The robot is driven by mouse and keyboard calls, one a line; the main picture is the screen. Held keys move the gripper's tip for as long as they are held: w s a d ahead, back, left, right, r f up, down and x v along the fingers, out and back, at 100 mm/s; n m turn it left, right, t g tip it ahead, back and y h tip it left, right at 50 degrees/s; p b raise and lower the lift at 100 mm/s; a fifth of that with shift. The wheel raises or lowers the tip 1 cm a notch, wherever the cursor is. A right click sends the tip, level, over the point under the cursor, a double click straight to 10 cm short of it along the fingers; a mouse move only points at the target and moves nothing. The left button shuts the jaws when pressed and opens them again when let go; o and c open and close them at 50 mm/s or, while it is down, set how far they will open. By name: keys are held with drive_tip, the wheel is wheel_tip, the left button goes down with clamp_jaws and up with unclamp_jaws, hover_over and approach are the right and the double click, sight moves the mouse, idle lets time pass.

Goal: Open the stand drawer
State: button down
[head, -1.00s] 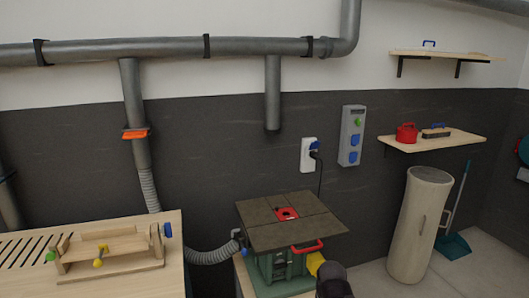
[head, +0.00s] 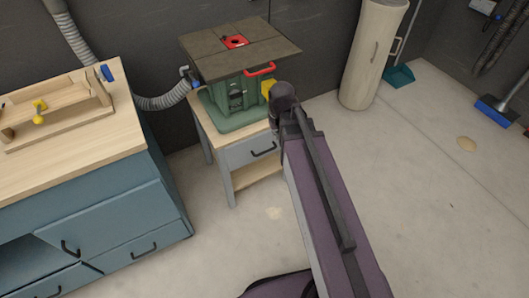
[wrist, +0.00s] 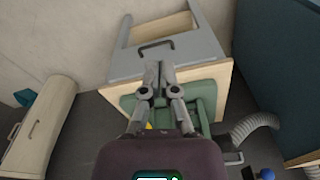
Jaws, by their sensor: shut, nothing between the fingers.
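The stand (head: 227,186) is a small wooden table with grey legs, in the middle of the head view. Its grey drawer front (head: 238,155) carries a black bar handle (head: 264,149) and looks closed. In the wrist view the stand hangs upside down, with the drawer front (wrist: 190,50) and handle (wrist: 156,46) near the top centre. My gripper (wrist: 159,68) is shut and empty, its fingertips in front of the drawer front close to the handle in the picture. I cannot tell the gap between them. In the head view my arm hides the gripper.
A green machine (head: 238,90) with a brown top (head: 240,48) stands on the stand. A blue workbench (head: 110,220) is to the left, with a grey hose (head: 165,102) behind. A beige cylinder (head: 372,55) stands right. Open floor (head: 430,180) lies right.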

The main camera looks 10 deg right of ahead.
sight(265, 147)
drive_tip(key=w+f+n+t+b, duration=0.1)
drive_tip(key=w+f+b, duration=0.8)
drive_tip(key=f+b, duration=0.2)
drive_tip(key=w+d+f+n+t+b, duration=0.1)
drive_tip(key=w+f+b, duration=0.7)
drive_tip(key=f+b, duration=0.3)
drive_tip(key=shift+w+d+n+t+y, duration=0.15)
drive_tip(key=shift+w+n+t+y, duration=0.25)
drive_tip(key=shift+f, duration=0.1)
drive_tip(key=shift+f, duration=0.2)
drive_tip(key=b+x, duration=0.9)
drive_tip(key=shift+w+f, duration=0.15)
drive_tip(key=shift+f, duration=0.1)
